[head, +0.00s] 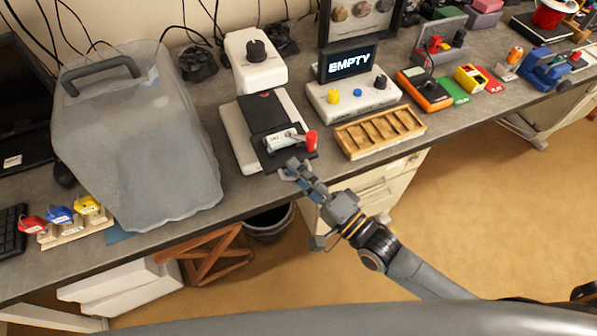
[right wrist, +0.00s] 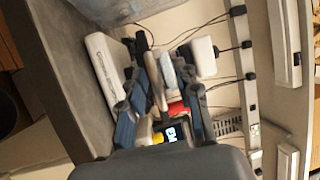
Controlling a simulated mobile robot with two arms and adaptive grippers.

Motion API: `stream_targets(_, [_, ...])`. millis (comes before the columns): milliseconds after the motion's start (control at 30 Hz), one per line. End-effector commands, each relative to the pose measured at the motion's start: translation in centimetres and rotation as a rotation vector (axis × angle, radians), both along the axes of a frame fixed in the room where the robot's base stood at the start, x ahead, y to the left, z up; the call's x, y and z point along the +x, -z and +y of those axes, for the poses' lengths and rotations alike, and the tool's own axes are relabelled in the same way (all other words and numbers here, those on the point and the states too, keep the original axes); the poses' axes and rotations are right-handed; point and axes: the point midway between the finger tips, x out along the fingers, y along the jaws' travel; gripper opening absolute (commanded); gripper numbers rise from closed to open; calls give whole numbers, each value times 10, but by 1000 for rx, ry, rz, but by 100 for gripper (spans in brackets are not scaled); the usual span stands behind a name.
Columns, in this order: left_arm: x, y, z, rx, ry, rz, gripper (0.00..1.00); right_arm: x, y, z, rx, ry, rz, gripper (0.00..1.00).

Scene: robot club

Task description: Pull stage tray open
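The stage unit is a white-based device (head: 236,136) with a dark upper plate, on the grey bench in the head view. Its black stage tray (head: 269,157) sits at the front, with a small white labelled piece (head: 281,142) and a red knob (head: 312,141) on it. My right gripper (head: 297,171) is at the tray's front edge; contact cannot be made out. In the right wrist view the gripper's fingers (right wrist: 160,112) stand apart, with parts of the device and the red knob (right wrist: 177,108) between them. My left gripper is not in view.
A grey translucent cover with a handle (head: 140,140) stands left of the device. A controller with an "EMPTY" display (head: 347,64) and a wooden slotted tray (head: 380,132) are to the right. A white knobbed unit (head: 256,60) is behind. The floor in front is open.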

Motion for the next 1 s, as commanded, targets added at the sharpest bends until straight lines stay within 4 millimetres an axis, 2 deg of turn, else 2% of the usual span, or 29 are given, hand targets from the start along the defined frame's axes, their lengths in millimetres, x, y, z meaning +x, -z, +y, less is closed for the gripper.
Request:
stream_targets(233, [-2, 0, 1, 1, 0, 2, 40, -2, 3, -1, -3, -1, 6, 32])
stream_targets(367, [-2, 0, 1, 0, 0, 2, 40, -10, 6, -8, -6, -1, 10, 32])
stream_targets(800, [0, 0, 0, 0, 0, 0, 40, -75, 19, -64, -5, -2, 7, 32])
stream_targets(1000, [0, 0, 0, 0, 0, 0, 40, -88, 21, -76, -2, 0, 4, 32])
